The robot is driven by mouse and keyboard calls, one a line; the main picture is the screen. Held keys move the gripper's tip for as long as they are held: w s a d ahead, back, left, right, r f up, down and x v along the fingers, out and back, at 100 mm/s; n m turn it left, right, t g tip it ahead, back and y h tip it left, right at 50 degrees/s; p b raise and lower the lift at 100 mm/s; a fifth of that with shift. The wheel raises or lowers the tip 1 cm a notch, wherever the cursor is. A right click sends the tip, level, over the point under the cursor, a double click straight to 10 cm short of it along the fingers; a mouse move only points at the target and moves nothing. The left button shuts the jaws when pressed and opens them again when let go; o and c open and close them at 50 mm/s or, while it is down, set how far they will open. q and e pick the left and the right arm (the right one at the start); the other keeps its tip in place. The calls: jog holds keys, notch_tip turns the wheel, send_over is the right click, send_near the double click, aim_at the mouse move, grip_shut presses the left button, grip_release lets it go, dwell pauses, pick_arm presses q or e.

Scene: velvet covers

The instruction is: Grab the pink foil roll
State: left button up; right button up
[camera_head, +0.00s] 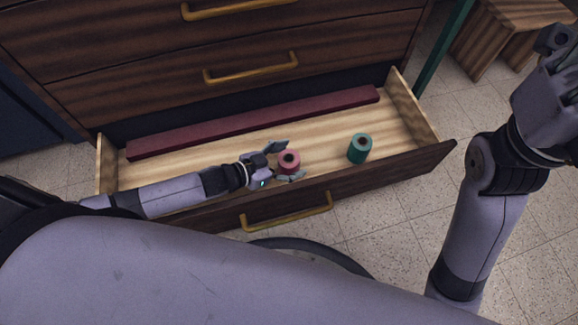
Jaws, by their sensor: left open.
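The pink foil roll (289,160) stands upright in the open drawer (215,160), with a dark hole in its top. My left gripper (287,163) reaches in from the left and is open. Its two fingers lie on either side of the pink roll, one behind it and one in front. I cannot tell whether either finger touches the roll. The lower part of the roll is partly hidden by the near finger. My right arm (485,210) rises at the right, and its gripper is not clearly visible.
A teal roll (359,149) stands in the drawer to the right of the pink one. A long dark red bar (255,121) lies along the drawer's back. The drawer's front wall (400,175) is near my left forearm. A wooden stool (500,35) stands at the upper right.

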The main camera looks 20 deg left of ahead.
pick_arm(q)
jog(key=shift+c, duration=0.5)
jog(key=c, duration=1.2)
jog(key=shift+c, duration=0.4)
jog(key=shift+r, duration=0.2)
